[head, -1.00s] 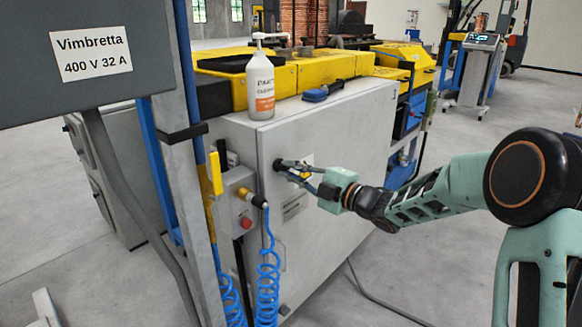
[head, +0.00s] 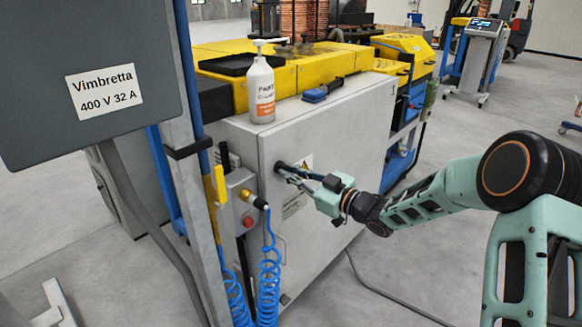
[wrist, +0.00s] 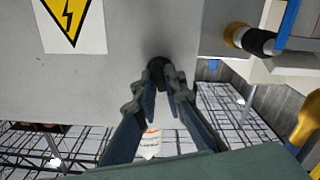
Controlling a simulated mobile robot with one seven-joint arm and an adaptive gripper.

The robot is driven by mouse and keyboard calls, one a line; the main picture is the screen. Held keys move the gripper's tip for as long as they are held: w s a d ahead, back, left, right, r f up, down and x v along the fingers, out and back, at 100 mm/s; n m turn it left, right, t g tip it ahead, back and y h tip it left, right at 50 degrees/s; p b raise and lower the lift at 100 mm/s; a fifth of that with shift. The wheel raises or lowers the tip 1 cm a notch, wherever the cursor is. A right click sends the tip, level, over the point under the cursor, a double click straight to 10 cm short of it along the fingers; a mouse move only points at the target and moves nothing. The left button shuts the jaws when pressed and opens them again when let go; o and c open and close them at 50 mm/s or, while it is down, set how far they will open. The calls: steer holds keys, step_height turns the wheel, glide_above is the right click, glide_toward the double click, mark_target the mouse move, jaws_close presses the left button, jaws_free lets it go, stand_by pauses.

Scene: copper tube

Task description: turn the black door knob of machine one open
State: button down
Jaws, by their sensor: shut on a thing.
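The black door knob (head: 278,166) sits near the upper left of the grey machine door (head: 345,135), beside a warning label. My gripper (head: 284,169) reaches it from the right, its fingertips at the knob. In the wrist view my gripper (wrist: 166,76) has its two dark fingers converging on either side of the black knob (wrist: 156,63), shut on it. The fingertips hide part of the knob, so its exact angle cannot be told. The door looks closed, flush with the cabinet.
A dark panel (head: 85,75) fills the upper left.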

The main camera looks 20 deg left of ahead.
steer(key=shift+m+p, duration=0.9)
steer(key=shift+m, duration=0.8)
steer(key=c, duration=2)
jaws_free()
steer(key=shift+d, duration=0.1)
steer(key=v, duration=1.1)
steer(key=shift+s+d, duration=0.15)
steer(key=shift+d, duration=0.25)
